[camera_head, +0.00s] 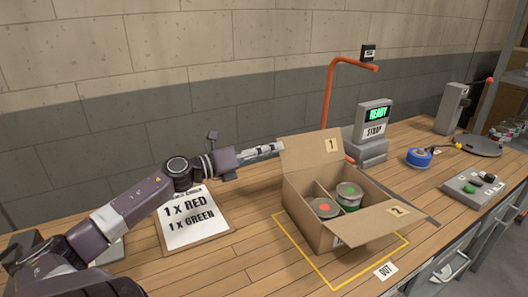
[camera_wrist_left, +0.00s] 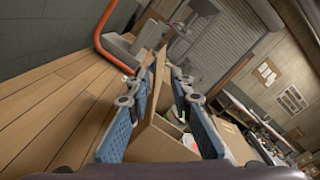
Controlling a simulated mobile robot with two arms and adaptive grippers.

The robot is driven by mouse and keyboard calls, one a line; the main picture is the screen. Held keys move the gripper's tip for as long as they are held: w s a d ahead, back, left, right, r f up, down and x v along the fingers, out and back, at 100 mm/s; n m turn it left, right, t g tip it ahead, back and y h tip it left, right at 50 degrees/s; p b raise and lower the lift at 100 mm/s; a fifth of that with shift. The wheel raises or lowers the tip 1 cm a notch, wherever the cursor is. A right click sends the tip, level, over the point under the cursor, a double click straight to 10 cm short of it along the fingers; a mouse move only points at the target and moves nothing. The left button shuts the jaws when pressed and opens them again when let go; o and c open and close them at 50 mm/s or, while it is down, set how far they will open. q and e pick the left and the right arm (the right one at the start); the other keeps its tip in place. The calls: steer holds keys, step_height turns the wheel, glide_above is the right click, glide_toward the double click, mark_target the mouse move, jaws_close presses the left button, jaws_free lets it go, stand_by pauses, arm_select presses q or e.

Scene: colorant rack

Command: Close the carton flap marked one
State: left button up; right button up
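The open cardboard carton (camera_head: 315,222) stands on the wooden table inside a yellow outline. Its flap marked 1 (camera_head: 308,153) stands raised at the back left, tilted up and outward. The flap marked 2 (camera_head: 378,226) is folded out at the front right. Inside are a can with a red dot (camera_head: 325,208) and one with a green dot (camera_head: 349,190). My left gripper (camera_head: 279,148) is at the left edge of flap 1. In the left wrist view my left gripper (camera_wrist_left: 160,78) has its fingers apart, with cardboard showing between them; I cannot tell whether they touch it. My right gripper is not in view.
An order sheet (camera_head: 190,222) reading 1 x red, 1 x green lies left of the carton. A red bent post (camera_head: 329,95) and a strap machine (camera_head: 371,133) showing READY stand behind. Blue tape (camera_head: 418,158) and a button panel (camera_head: 474,190) are at the right.

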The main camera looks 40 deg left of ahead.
arm_select(q)
steer(key=shift+v, duration=1.1)
steer(key=shift+c, duration=0.2)
